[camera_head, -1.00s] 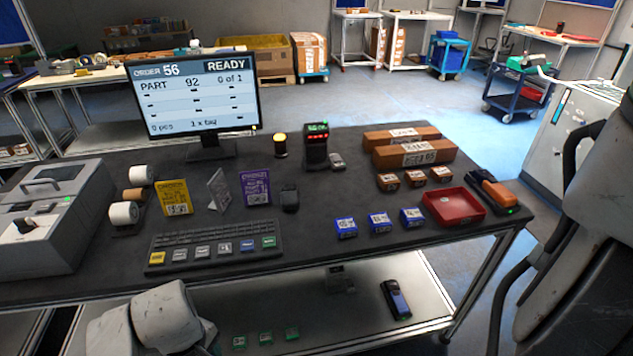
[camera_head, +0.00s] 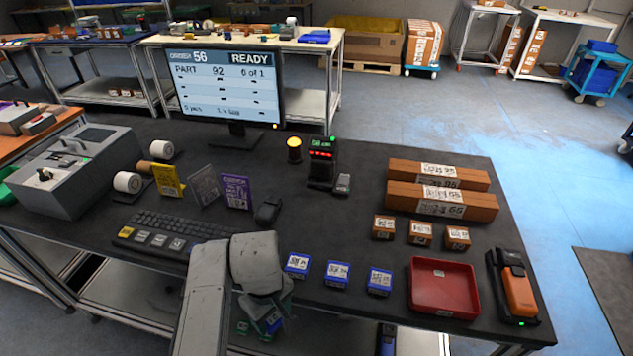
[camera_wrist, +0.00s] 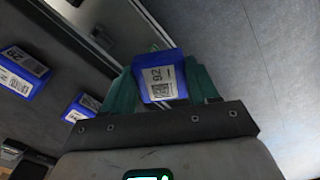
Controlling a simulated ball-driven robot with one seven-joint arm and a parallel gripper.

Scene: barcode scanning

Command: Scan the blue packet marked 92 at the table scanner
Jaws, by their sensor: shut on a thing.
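A blue packet marked 92 (camera_wrist: 162,82) is held between the green fingers of my gripper (camera_wrist: 163,84) in the wrist view, its white label facing the camera. In the head view my gripper (camera_head: 264,314) is low in front of the table's front edge, and the held packet (camera_head: 271,321) shows partly behind my arm. The table scanner (camera_head: 321,160), a black upright unit with a lit green display and red lights, stands further back on the table, well apart from the packet. The monitor (camera_head: 228,95) reads order 56, READY, part 92, 0 of 1.
Three blue packets (camera_head: 337,274) stand in a row near the front edge. A red tray (camera_head: 443,288) and an orange-black handheld device (camera_head: 517,287) are to the right. A keyboard (camera_head: 170,229) and code cards (camera_head: 206,188) are left. Bare tabletop lies between the blue packets and the scanner.

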